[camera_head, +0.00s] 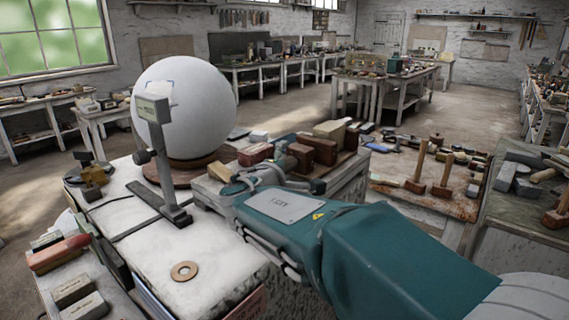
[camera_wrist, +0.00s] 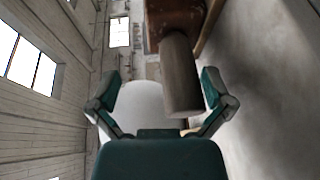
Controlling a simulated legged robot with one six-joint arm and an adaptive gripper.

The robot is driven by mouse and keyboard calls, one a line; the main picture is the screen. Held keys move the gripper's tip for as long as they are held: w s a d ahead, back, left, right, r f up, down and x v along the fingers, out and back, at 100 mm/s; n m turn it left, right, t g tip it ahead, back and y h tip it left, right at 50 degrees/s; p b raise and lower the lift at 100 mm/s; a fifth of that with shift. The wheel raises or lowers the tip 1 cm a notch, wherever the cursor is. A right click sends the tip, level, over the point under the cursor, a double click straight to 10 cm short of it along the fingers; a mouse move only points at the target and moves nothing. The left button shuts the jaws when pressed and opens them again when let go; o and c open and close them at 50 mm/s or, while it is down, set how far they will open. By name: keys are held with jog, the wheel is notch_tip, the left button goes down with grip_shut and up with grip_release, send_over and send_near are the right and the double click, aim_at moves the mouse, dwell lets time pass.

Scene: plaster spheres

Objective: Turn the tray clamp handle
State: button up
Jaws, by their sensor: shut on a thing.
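My gripper (camera_head: 272,172) reaches in from the right in the head view, over the tray of dark red blocks. In the wrist view my gripper (camera_wrist: 158,82) has its two green fingers wide apart around a thick grey-brown cylinder (camera_wrist: 181,72), which looks like the clamp handle. The cylinder lies close against the right finger and joins a rusty brown block (camera_wrist: 172,17) at the top. A gap shows beside the left finger. The contact itself is not clear. In the head view my gripper hides most of the handle.
A large white plaster sphere (camera_head: 186,108) rests on a round wooden base just left of my gripper. A metal stand (camera_head: 165,165) rises in front of it. A copper ring (camera_head: 184,271) lies on the pale bench top. Mallets (camera_head: 442,178) stand on the right bench.

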jog(key=shift+s+a+r, duration=0.25)
jog(key=shift+s+r, duration=0.3)
jog(key=shift+r, duration=0.1)
jog(key=shift+s+a+r, duration=0.15)
jog(key=shift+s+a, duration=0.2)
jog(key=shift+s, duration=0.25)
jog(key=shift+s+a+r, duration=0.15)
jog(key=shift+s+a, duration=0.6)
jog(key=shift+s, duration=0.1)
jog(key=shift+s+a, duration=0.2)
jog(key=shift+a, duration=0.3)
jog(key=shift+s+a, duration=0.15)
jog(key=shift+a, duration=0.3)
jog(key=shift+s+a+r, duration=0.15)
jog(key=shift+s+a, duration=0.05)
jog(key=shift+s+r, duration=0.1)
jog(key=shift+s, duration=0.1)
jog(key=shift+s+d+r, duration=0.4)
jog(key=shift+s+d, duration=0.2)
jog(key=shift+d, duration=0.25)
jog(key=shift+s+a+r, duration=0.15)
jog(key=shift+s+a, duration=0.15)
jog(key=shift+s, duration=0.1)
jog(key=s+a, duration=0.1)
jog(key=s+a+r, duration=0.1)
jog(key=s+a, duration=0.1)
jog(key=shift+s+r, duration=0.15)
